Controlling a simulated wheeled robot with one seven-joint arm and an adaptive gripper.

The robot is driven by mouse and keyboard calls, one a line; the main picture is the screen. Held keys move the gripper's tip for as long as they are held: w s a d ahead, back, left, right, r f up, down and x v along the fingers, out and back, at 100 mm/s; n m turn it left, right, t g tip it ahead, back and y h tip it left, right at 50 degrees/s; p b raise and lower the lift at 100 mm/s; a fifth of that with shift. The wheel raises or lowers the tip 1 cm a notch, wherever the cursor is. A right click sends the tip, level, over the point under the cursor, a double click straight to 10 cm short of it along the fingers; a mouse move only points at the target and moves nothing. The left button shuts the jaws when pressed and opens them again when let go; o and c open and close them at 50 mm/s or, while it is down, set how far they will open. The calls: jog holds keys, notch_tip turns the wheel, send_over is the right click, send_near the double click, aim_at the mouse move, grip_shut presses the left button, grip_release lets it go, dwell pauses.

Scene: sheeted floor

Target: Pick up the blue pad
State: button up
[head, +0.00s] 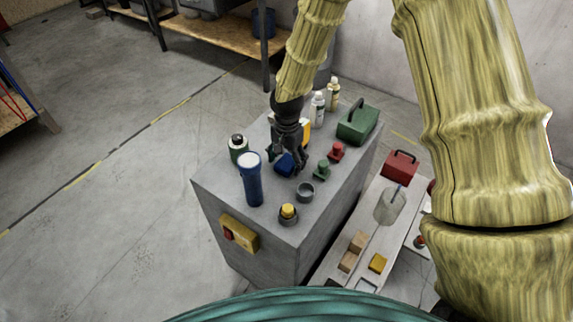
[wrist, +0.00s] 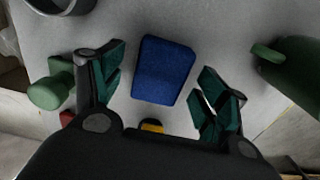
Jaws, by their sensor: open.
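The blue pad (head: 285,164) lies on top of the grey block-shaped stand, partly hidden by my gripper in the head view. In the wrist view the blue pad (wrist: 164,70) is a rounded block lying flat between and a little beyond my fingertips. My gripper (head: 289,158) points down over the stand. In the wrist view my gripper (wrist: 160,85) is open, with one teal-padded finger on each side of the pad and visible gaps between. It holds nothing.
On the grey stand (head: 222,192), a blue flashlight (head: 251,181), green knob (head: 322,169), red knob (head: 337,151), grey ring (head: 306,192) and green case (head: 358,123) surround the pad. The green knob (wrist: 48,92) is close outside my left finger in the wrist view. Bottles stand behind.

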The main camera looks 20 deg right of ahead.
aim_at(287, 162)
jog(key=shift+c, duration=0.2)
jog(key=c, duration=1.1)
jog(key=shift+c, duration=0.2)
jog(key=shift+r, duration=0.1)
notch_tip(287, 162, up, 10)
jog(key=shift+b, duration=0.4)
